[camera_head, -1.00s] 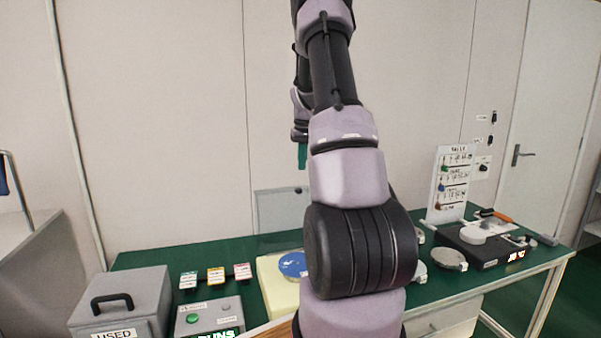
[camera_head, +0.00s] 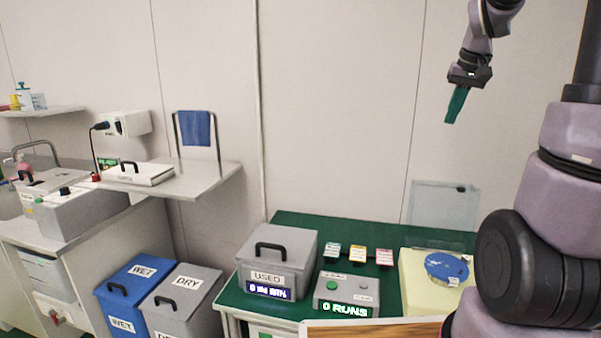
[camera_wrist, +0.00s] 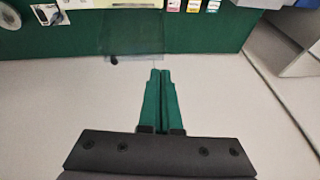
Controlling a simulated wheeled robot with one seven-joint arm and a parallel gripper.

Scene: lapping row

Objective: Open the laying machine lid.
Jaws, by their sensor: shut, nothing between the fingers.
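A cream-coloured machine (camera_head: 411,290) with a blue disc (camera_head: 446,267) on top stands on the green bench. A clear, lid-like panel (camera_head: 440,203) stands upright behind it, apparently at its back edge. The panel also shows in the wrist view (camera_wrist: 134,38). My gripper (camera_head: 453,119) hangs in the air above the panel, clear of it, with its green fingers pointing down. In the wrist view my gripper (camera_wrist: 160,72) has its two fingers together with nothing between them. My arm hides the machine's right side in the head view.
On the green bench (camera_head: 300,222) left of the machine are a grey "USED" box (camera_head: 300,243), a control box (camera_head: 335,288) and small coloured cards (camera_head: 357,255). A wooden edge (camera_head: 370,330) lies in front. WET (camera_head: 130,285) and DRY (camera_head: 172,310) bins stand at left. The wall above the bench is clear.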

